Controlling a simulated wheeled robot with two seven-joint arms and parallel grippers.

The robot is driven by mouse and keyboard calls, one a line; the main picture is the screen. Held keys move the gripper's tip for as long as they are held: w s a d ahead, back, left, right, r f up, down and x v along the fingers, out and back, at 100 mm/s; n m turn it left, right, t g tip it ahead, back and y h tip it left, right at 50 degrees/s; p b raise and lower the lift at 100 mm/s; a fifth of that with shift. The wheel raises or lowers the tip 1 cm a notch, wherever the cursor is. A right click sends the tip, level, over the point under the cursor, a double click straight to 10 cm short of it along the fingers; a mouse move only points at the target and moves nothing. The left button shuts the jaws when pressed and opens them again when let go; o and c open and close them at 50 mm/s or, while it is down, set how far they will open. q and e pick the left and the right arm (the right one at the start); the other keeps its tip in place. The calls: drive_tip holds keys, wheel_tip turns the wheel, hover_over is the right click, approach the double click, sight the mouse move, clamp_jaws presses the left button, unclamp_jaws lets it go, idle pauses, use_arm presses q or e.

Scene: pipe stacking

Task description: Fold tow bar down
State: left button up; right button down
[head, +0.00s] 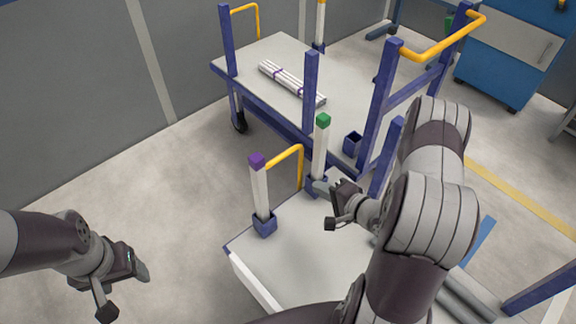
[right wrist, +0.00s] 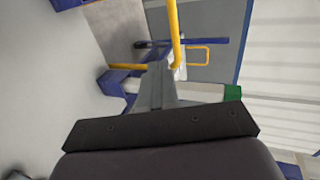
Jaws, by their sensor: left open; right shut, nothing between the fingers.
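A yellow bent bar (head: 287,158) stands upright at the far edge of the near cart, between the purple-capped post and the green-capped post; I take it for the tow bar. In the right wrist view an upright yellow bar (right wrist: 174,35) rises just beyond the fingertips. My right gripper (head: 319,187) is shut and empty, low beside the foot of the green-capped post (head: 320,150). Its shut fingers (right wrist: 157,85) also show in the right wrist view; contact with the bar cannot be told. My left gripper (head: 138,270) is open and empty over the floor at the left.
The near cart's grey deck (head: 290,245) is mostly clear, with the purple-capped post (head: 260,190) at its left corner. A second cart behind carries bundled white pipes (head: 290,82) and has blue posts and a yellow handle (head: 450,38). The left floor is free.

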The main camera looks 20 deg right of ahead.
drive_tip(key=b, duration=0.2)
approach(279, 158)
wheel_tip(279, 158, down, 4)
drive_tip(key=shift+w+a+r+b, duration=0.1)
drive_tip(key=shift+w+a, duration=0.2)
drive_tip(key=shift+w, duration=0.55)
drive_tip(key=shift+w+a+b, duration=0.15)
drive_tip(key=shift+w+a, duration=0.2)
drive_tip(key=shift+w, duration=0.5)
drive_tip(key=shift+w+a+r+b, duration=0.1)
drive_tip(key=shift+w+a, duration=0.2)
drive_tip(key=shift+w, duration=0.6)
drive_tip(key=w, duration=0.1)
drive_tip(key=w+a, duration=0.1)
drive_tip(key=w, duration=0.1)
drive_tip(key=shift+r, duration=0.2)
drive_tip(key=shift+p, duration=0.3)
